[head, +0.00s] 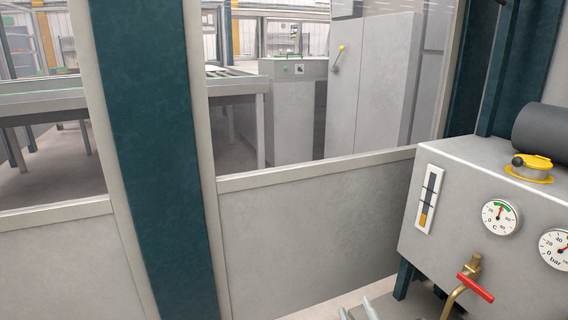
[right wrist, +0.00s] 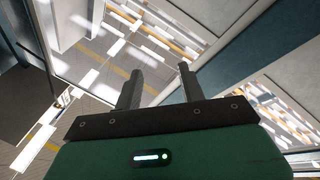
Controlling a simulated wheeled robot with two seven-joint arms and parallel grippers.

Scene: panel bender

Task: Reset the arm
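My right gripper (head: 357,309) shows only as grey fingertips at the bottom edge of the head view, left of the brass tap. In the right wrist view, its two grey fingers (right wrist: 160,69) stand apart with nothing between them. The dark finger mount and green housing fill the bottom of that view. My left gripper is in neither view.
A grey tank unit (head: 448,215) with gauges, a yellow cap (head: 531,166) and a red-handled brass tap (head: 466,287) stands at right. Grey panels (head: 310,235) with windows and a dark teal post (head: 150,140) stand ahead. Machines show behind the glass.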

